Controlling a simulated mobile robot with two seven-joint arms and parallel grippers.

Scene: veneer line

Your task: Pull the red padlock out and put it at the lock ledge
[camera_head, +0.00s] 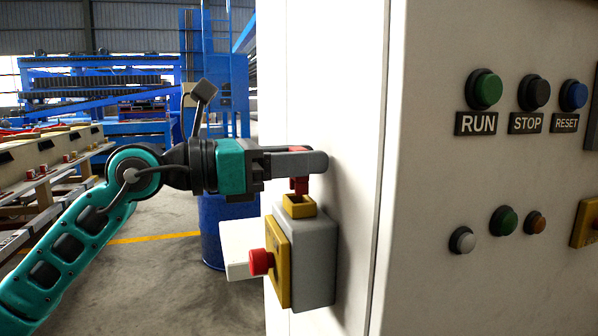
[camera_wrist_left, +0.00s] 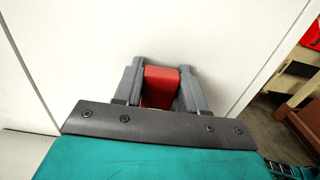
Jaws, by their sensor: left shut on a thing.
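My left gripper (camera_head: 302,163) reaches in from the left and is shut on the red padlock (camera_head: 299,186). In the left wrist view the padlock (camera_wrist_left: 160,86) sits between the two grey fingers (camera_wrist_left: 162,82). In the head view its lower part shows below the fingers, right at the yellow bracket (camera_head: 298,207) on top of the grey switch box (camera_head: 314,262). I cannot tell whether the padlock's lower end is still inside the bracket. A white ledge (camera_head: 237,244) sticks out to the left of the box, below my gripper, and its visible top is bare. My right gripper is not in view.
The box has a yellow front plate with a red knob (camera_head: 261,262) facing left. The white cabinet (camera_head: 340,80) stands close beside the fingertips, with RUN, STOP and RESET buttons (camera_head: 484,90) on its right face. A blue drum (camera_head: 212,225) stands behind the ledge.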

